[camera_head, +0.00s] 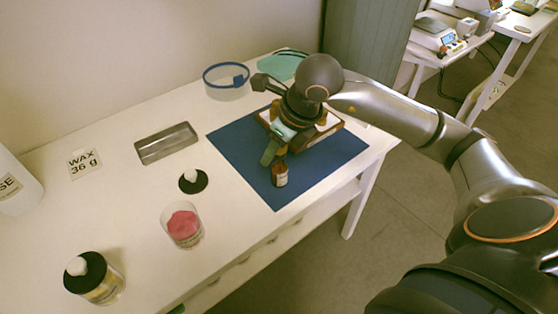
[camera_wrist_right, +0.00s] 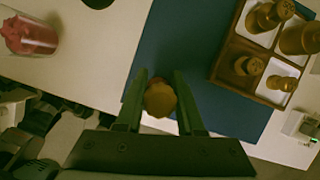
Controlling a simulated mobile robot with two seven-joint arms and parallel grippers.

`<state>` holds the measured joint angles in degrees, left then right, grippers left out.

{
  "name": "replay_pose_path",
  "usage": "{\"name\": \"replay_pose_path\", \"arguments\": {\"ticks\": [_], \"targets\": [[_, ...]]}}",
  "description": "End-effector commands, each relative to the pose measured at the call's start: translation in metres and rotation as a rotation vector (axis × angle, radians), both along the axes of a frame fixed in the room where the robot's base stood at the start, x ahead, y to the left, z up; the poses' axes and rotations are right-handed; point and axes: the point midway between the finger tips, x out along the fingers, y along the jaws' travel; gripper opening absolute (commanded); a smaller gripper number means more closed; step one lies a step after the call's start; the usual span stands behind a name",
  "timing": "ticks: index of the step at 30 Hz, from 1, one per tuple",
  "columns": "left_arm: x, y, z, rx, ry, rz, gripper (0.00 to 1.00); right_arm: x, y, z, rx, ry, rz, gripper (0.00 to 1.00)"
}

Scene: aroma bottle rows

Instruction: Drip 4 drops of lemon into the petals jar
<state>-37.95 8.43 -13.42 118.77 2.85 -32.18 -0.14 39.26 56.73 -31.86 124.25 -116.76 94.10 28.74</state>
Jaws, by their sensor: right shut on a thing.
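My right gripper (camera_head: 272,153) points down over the blue mat and is shut on a small amber bottle (camera_head: 280,177) with a pale label. In the right wrist view, the bottle's rounded brown top (camera_wrist_right: 160,99) sits between the two green fingers. The bottle looks upright; I cannot tell whether its base touches the mat. Its label is too small to read. The petals jar (camera_head: 184,226), clear glass with pink-red contents, stands on the white table to the left of the mat. It also shows at the upper left of the right wrist view (camera_wrist_right: 27,36). My left gripper is not in view.
A wooden compartment tray (camera_wrist_right: 229,47) with several brown bottles lies on the blue mat (camera_head: 237,139). A black lid with white knob (camera_head: 191,180), a metal tray (camera_head: 166,143), a lidded jar (camera_head: 103,284) and a blue-rimmed container (camera_head: 227,88) stand on the table. Bare table separates mat and petals jar.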

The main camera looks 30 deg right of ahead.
Motion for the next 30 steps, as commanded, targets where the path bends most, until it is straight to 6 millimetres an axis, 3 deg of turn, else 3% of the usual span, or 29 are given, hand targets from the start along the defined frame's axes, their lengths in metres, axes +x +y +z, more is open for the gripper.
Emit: {"name": "replay_pose_path", "arguments": {"ticks": [18,30], "targets": [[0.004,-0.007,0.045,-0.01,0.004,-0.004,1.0,0.0,0.0,0.078,0.0,-0.001,0.0,0.24],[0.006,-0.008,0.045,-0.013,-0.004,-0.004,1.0,0.0,0.0,0.081,0.0,-0.001,0.0,0.24]]}}
